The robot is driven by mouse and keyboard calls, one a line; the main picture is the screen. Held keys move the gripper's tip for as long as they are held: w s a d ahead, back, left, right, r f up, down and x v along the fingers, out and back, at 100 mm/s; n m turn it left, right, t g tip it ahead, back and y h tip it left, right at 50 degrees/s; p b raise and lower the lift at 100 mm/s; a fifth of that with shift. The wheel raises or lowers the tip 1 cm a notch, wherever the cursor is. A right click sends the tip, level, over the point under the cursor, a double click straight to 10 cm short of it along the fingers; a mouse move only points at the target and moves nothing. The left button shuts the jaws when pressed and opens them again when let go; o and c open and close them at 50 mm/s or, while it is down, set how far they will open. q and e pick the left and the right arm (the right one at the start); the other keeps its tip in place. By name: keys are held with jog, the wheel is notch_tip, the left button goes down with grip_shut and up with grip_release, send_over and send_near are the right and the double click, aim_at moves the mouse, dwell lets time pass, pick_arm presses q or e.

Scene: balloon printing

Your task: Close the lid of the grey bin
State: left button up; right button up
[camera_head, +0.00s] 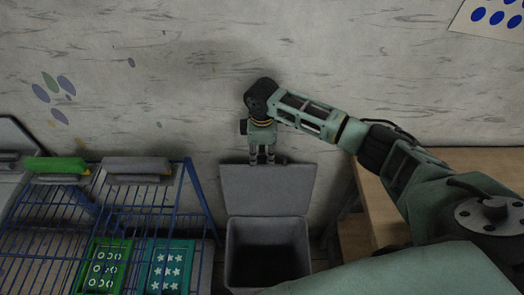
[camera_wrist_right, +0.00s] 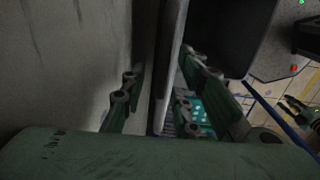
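The grey bin (camera_head: 268,232) stands against the wall, its dark inside showing. Its lid (camera_head: 268,190) is open, raised up toward the wall. In the head view my right gripper (camera_head: 262,160) points down at the lid's upper edge. In the right wrist view the lid (camera_wrist_right: 167,70) shows edge-on between the spread fingers of my right gripper (camera_wrist_right: 158,90), with one finger on the wall side and one on the bin side. I see gaps beside the fingers and cannot make out contact. What seems to be my left gripper (camera_wrist_right: 298,108) shows small at the right edge of that view.
A blue wire rack (camera_head: 140,210) stands left of the bin, with green and teal stencil trays (camera_head: 172,268) in it. A wooden table (camera_head: 480,160) is on the right. The wall (camera_head: 180,70) is close behind the lid and gripper.

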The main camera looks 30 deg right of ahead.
jog(key=shift+s+r, duration=0.15)
jog(key=shift+c, duration=1)
grip_shut()
